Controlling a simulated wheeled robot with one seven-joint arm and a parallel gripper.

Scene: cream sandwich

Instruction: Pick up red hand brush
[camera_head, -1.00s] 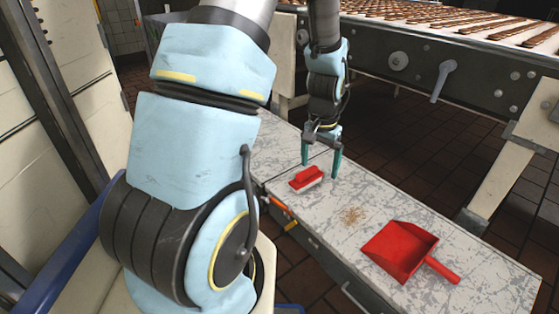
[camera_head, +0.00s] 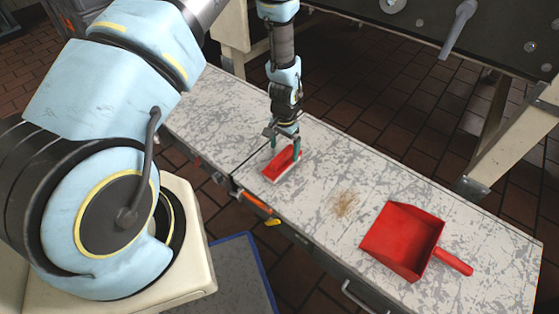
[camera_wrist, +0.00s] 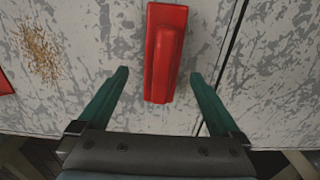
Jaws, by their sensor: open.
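The red hand brush (camera_head: 281,164) lies on the worn grey-white bench top (camera_head: 210,112), its pale bristles downward. In the wrist view the brush (camera_wrist: 165,48) runs up from between the fingertips, with its near end between the two green fingers. My gripper (camera_head: 285,147) points down at the far end of the brush and is open. In the wrist view my gripper (camera_wrist: 159,75) shows clear gaps on both sides of the brush. I cannot tell how far the fingertips are above the bench.
A red dustpan (camera_head: 404,241) lies on the right part of the bench. A small heap of brown crumbs (camera_head: 345,203) lies between it and the brush. A conveyor machine (camera_head: 420,25) stands behind the bench. An orange-handled tool (camera_head: 253,202) is at the bench's front edge.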

